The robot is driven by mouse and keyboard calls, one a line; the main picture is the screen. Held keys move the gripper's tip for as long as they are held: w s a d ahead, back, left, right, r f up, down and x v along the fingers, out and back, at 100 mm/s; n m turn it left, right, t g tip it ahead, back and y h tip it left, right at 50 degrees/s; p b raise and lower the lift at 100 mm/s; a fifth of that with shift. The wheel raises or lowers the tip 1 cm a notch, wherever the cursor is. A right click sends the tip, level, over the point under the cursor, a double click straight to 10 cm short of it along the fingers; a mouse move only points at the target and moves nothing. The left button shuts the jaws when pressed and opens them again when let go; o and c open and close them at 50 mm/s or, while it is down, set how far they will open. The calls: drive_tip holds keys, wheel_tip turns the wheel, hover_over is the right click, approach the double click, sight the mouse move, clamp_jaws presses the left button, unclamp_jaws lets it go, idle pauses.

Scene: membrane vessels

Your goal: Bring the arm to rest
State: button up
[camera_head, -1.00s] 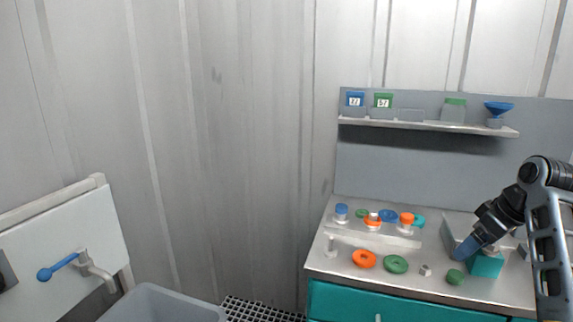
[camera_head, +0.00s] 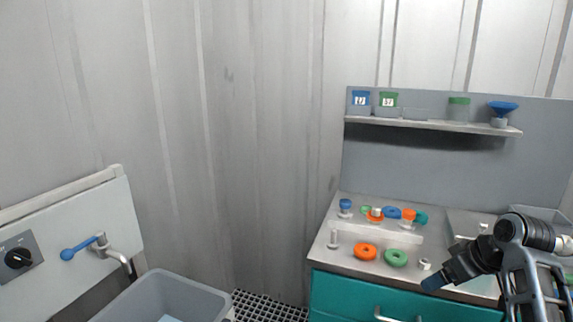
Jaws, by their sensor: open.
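My arm reaches in from the right edge. My gripper (camera_head: 434,282) points down and to the left, in front of the right part of the workbench (camera_head: 345,262). One blue fingertip side shows; the gap between the jaws is hard to see. Nothing shows held in it. The gripper and arm hide part of the bench's right side and the teal drawer front (camera_head: 350,296).
Orange (camera_head: 365,252) and green (camera_head: 396,258) rings and a small metal nut (camera_head: 424,264) lie on the bench. A shelf (camera_head: 440,125) holds lidded vessels and a blue funnel (camera_head: 503,107). A grey basin (camera_head: 165,290) and blue-handled tap (camera_head: 82,248) stand left.

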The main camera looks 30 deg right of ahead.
drive_tip(key=a+f+m+t, duration=0.1)
drive_tip(key=a+f, duration=0.3)
drive_tip(key=a, duration=0.4)
drive_tip(key=a+f+t, duration=0.1)
drive_tip(key=a+f, duration=0.4)
drive_tip(key=a, duration=0.3)
drive_tip(key=s+a+f+t+h, duration=0.1)
drive_tip(key=s+a+t, duration=0.1)
drive_tip(key=s+a, duration=0.7)
drive_tip(key=s+a+r+t, duration=0.1)
drive_tip(key=s+a+r, duration=0.2)
drive_tip(key=s+r, duration=0.2)
drive_tip(key=s+a+r+n+t+y, duration=0.1)
drive_tip(key=s+a+r+t, duration=0.1)
drive_tip(key=s, duration=0.6)
drive_tip(key=s+a+r+n+t, duration=0.1)
drive_tip(key=s+a+r, duration=0.3)
drive_tip(key=s+r, duration=0.2)
drive_tip(key=shift+s+a+r+t+y, duration=0.3)
drive_tip(key=shift+s+a+r, duration=0.1)
drive_tip(key=shift+r, duration=0.45)
